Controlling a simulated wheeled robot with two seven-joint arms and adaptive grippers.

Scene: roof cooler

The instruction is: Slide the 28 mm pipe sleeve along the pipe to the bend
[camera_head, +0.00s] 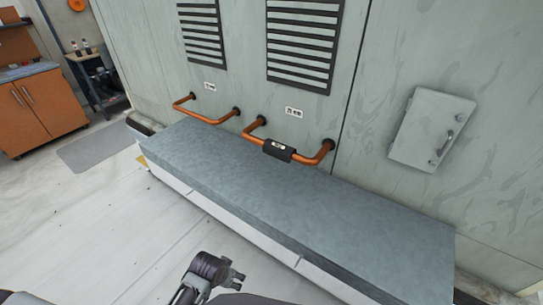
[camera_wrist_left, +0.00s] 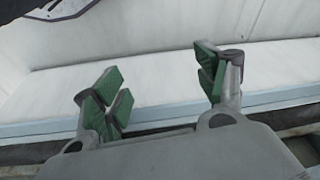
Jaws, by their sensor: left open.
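A black pipe sleeve (camera_head: 278,150) with a small white label sits around the right-hand copper pipe (camera_head: 303,158), on its straight run between two bends. A second copper pipe (camera_head: 208,118) to the left has no sleeve. My left gripper (camera_head: 236,279) is low in the head view, in front of the grey ledge and well apart from the pipes. In the left wrist view its green-padded fingers (camera_wrist_left: 160,90) are spread wide with nothing between them. My right gripper is not in view.
A grey ledge (camera_head: 300,215) runs below the pipes along the pale cabinet wall. Louvred vents (camera_head: 303,45) and a small closed door (camera_head: 432,130) are on the wall. An orange cupboard (camera_head: 42,112) stands far left. The floor at left is mostly clear.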

